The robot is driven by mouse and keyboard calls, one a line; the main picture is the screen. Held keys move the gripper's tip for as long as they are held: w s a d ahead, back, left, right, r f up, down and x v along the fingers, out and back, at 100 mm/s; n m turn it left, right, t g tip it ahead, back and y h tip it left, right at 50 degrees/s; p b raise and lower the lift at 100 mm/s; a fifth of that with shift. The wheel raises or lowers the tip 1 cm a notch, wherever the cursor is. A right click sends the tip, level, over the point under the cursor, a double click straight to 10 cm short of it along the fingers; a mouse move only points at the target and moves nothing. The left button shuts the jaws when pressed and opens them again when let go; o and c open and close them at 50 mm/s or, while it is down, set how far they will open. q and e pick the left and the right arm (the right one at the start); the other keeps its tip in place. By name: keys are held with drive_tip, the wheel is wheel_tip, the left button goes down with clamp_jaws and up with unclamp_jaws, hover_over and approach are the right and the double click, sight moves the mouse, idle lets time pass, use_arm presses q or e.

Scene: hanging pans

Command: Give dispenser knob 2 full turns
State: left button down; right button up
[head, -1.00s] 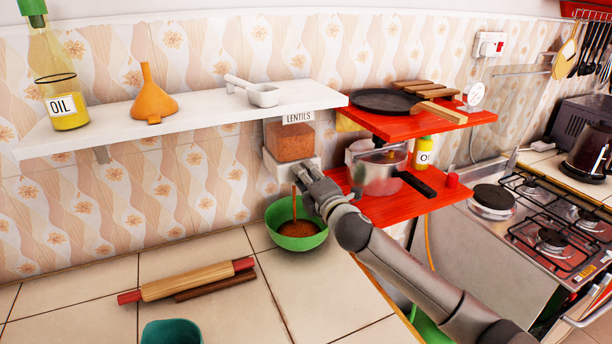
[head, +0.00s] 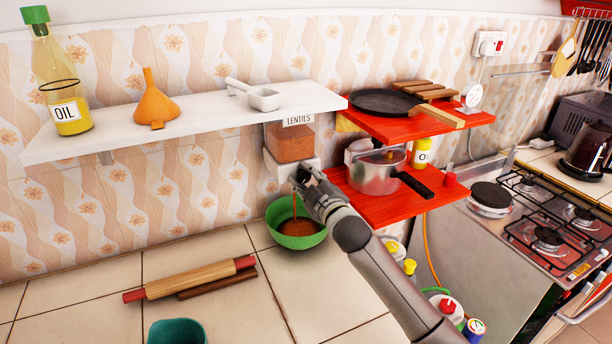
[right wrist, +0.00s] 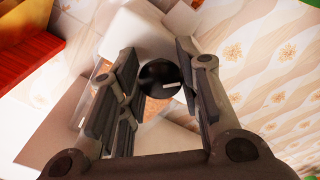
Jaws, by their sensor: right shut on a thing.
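The lentil dispenser (head: 290,143), a clear box of orange lentils with a white base, is mounted under the white shelf. Its round black knob (right wrist: 160,78) with a white mark shows in the right wrist view, between the fingers. My right gripper (head: 303,180) is at the front of the dispenser and shut on the knob, which it mostly hides in the head view. The gripper also shows in the right wrist view (right wrist: 158,85). A thin stream of lentils falls into the green bowl (head: 283,238) below, which holds some lentils. My left gripper is not in view.
The white shelf (head: 190,118) is just above, and red shelves (head: 385,208) with a pot (head: 372,172) and pan (head: 385,101) are close on the right. A rolling pin (head: 190,279) and teal bowl (head: 177,332) are on the counter.

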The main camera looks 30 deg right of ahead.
drive_tip(key=shift+f+m+p, duration=0.1)
drive_tip(key=shift+m+p, duration=0.4)
drive_tip(key=shift+m, duration=1.2)
drive_tip(key=o, duration=1)
drive_tip(key=shift+s, duration=0.15)
drive_tip(key=s, duration=1.1)
drive_tip(key=shift+s+a, duration=0.35)
drive_tip(key=shift+s, duration=0.05)
